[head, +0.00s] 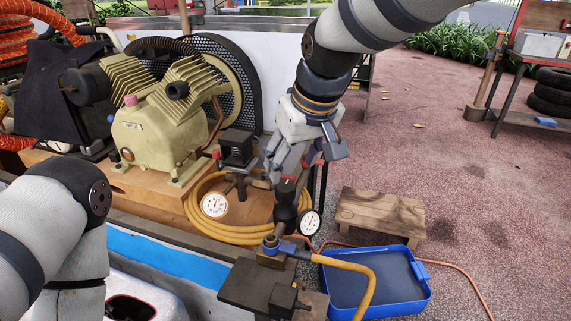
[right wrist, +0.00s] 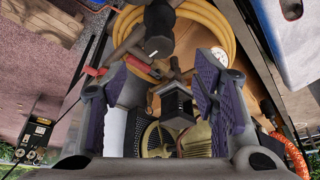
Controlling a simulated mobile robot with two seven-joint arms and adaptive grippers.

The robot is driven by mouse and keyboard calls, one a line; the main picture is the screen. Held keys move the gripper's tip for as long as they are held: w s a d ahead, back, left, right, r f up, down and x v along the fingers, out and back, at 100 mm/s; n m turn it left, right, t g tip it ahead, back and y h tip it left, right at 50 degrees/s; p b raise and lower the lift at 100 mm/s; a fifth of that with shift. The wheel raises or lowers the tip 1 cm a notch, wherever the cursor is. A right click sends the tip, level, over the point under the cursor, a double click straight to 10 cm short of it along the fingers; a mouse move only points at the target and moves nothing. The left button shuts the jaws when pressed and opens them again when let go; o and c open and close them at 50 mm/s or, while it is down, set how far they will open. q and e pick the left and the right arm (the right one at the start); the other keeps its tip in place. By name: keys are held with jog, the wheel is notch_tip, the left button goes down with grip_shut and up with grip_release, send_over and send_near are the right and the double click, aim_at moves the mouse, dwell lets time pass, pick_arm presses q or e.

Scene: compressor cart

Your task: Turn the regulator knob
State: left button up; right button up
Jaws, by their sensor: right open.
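The regulator stands on the pipework at the cart's front, with a dark upright cylinder (head: 286,196) that looks like its knob. A white-faced gauge (head: 309,222) sits beside it. In the right wrist view the round black knob (right wrist: 158,45) shows near the top, roughly centred between the fingers. My right gripper (head: 292,165) comes down from above, over the knob. Its two purple-padded fingers (right wrist: 160,82) are spread apart, with nothing held. Whether the fingers touch the knob cannot be told. My left arm shows at the left, but its gripper is out of view.
A black ribbed block (head: 237,147) stands close left of my right gripper. A second gauge (head: 214,205), a coiled yellow hose (head: 196,212) and the cream compressor (head: 160,140) are farther left. A blue tray (head: 375,280) and a wooden stool (head: 380,212) stand to the right.

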aim_at(286, 185)
jog(key=b+x, duration=0.1)
jog(key=x, duration=0.8)
jog(key=c, duration=1.2)
